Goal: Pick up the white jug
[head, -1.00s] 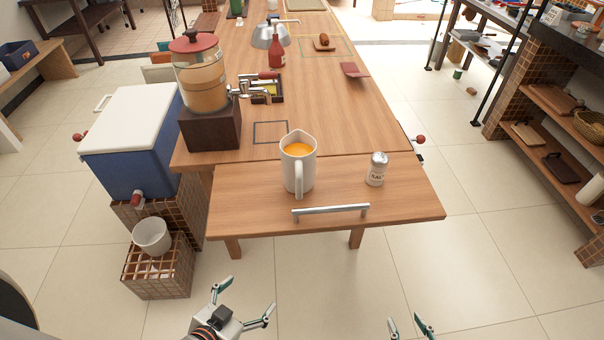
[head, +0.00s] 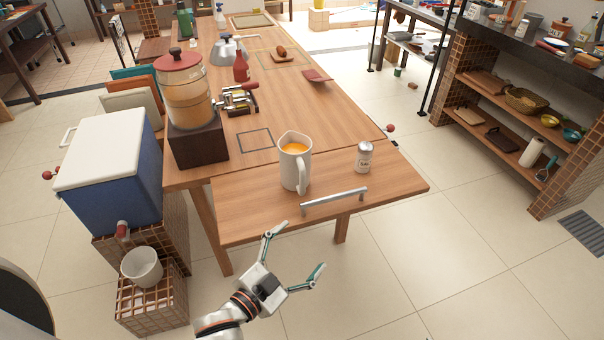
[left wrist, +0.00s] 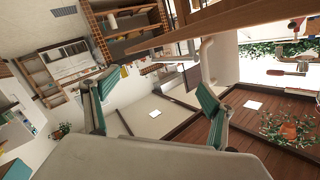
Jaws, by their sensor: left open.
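The white jug (head: 293,168) stands upright on the front wooden board of the counter, with orange liquid inside. Its handle faces the front, toward the right. My left gripper (head: 297,249) is open and empty. It is in front of the board's front edge, nearer to me than the jug and apart from it. In the left wrist view its two green-padded fingers (left wrist: 155,104) are spread with nothing between them. My right gripper is not in view.
A salt shaker (head: 364,157) stands right of the jug. A metal bar handle (head: 334,201) runs along the board's front edge. A drink dispenser (head: 187,95) stands behind left. A blue cooler (head: 120,185) and a white bucket (head: 141,267) are at the left.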

